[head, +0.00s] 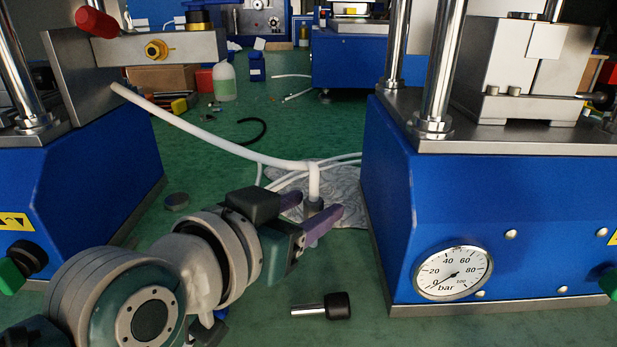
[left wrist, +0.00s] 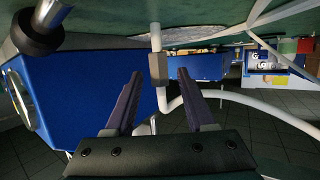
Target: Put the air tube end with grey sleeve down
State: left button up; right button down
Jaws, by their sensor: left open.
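The white air tube (head: 215,139) runs from the left press and bends down at its end. The grey sleeve (head: 313,206) is around this downward end and also shows in the left wrist view (left wrist: 158,69). My left gripper (head: 319,202) is open, its purple fingers on either side of the sleeve. In the left wrist view the fingers (left wrist: 160,76) stand apart, with gaps beside the sleeve near the fingertips. In the head view a finger hides the sleeve's lower part, so I cannot tell there whether the tube end touches the bench. My right gripper is not in view.
A blue press with a pressure gauge (head: 454,273) stands close on the right, another press (head: 85,185) on the left. A grey cloth (head: 345,185) with white tubes lies behind the gripper. A black-handled metal piece (head: 337,305) lies in front. Green bench shows between the presses.

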pick_arm(q)
jog(key=shift+r, duration=0.15)
jog(key=shift+s+a+r+p, duration=0.15)
jog(key=shift+s+p, duration=0.05)
jog(key=shift+p, duration=0.15)
jog(key=s+a+g+y+p, duration=0.1)
jog(key=s+a, duration=0.2)
jog(key=s, duration=0.2)
jog(key=s+a+n+g+y+p, duration=0.1)
jog(key=s+a, duration=0.2)
jog(key=s, duration=0.2)
jog(key=s+a+g+y+p, duration=0.1)
jog(key=s+a+g, duration=0.1)
jog(key=s, duration=0.3)
jog(key=shift+s+a+f, duration=0.2)
jog(key=shift+a, duration=0.25)
jog(key=shift+s+a+f, duration=0.15)
jog(key=shift+a+f, duration=0.05)
jog(key=shift+a, duration=0.2)
jog(key=s+a+f+n+g+y, duration=0.1)
jog(key=s+a+n+g+y, duration=0.2)
jog(key=s+a, duration=0.5)
jog(key=shift+s+f+g+y, duration=0.3)
jog(key=shift+s+g+y, duration=0.2)
jog(key=shift+s+g, duration=0.65)
jog(key=shift+s+d, duration=0.1)
